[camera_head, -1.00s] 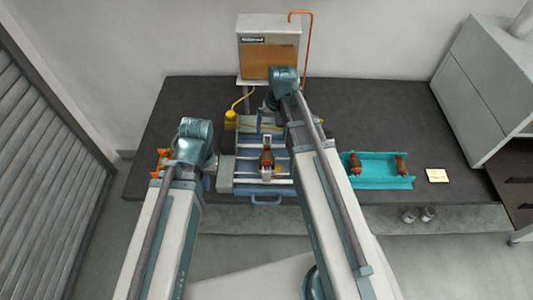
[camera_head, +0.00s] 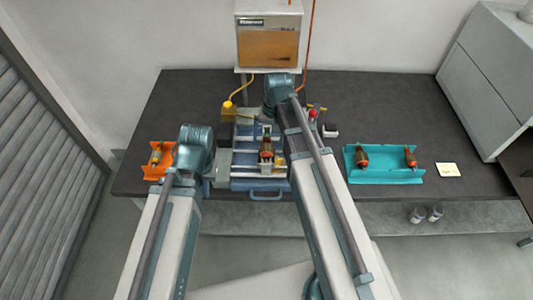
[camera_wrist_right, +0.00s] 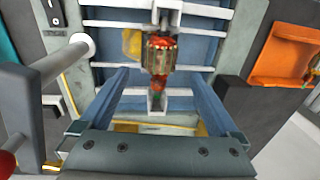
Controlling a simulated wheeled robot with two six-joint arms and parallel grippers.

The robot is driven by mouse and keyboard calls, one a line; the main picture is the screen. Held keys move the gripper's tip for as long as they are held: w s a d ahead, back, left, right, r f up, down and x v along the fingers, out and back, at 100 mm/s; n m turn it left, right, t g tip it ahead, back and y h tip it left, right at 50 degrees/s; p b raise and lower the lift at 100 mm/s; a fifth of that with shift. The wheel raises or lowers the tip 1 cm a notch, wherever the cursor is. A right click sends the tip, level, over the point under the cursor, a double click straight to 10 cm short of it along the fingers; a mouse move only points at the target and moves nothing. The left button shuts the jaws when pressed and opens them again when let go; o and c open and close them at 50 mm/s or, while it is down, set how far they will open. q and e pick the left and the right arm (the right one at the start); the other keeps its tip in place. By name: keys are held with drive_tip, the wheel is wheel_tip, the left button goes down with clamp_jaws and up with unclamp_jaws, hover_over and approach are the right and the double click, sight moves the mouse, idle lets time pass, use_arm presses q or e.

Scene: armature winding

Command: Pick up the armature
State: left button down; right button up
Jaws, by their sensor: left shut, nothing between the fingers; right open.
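One armature (camera_head: 265,149), with a copper-brown core and red ends, stands in the blue winding fixture (camera_head: 263,185) in the head view. I cannot tell how deep the fingers reach. My left gripper (camera_head: 207,186) is shut and empty left of the fixture, mostly hidden by its wrist.
A teal tray (camera_head: 384,176) with two armatures lies to the right. An orange tray (camera_head: 151,172) with an armature lies at the left, partly behind my left wrist. A box with an orange-brown panel (camera_head: 268,45) stands at the back. Red and yellow parts (camera_head: 312,113) flank my right arm.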

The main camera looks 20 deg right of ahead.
sight(267, 145)
drive_tip(key=f+b, duration=0.5)
drive_tip(key=shift+s+a+f, duration=0.1)
drive_tip(key=shift+s+a, duration=0.1)
drive_tip(key=shift+a, duration=0.1)
clamp_jaws()
idle(0.4)
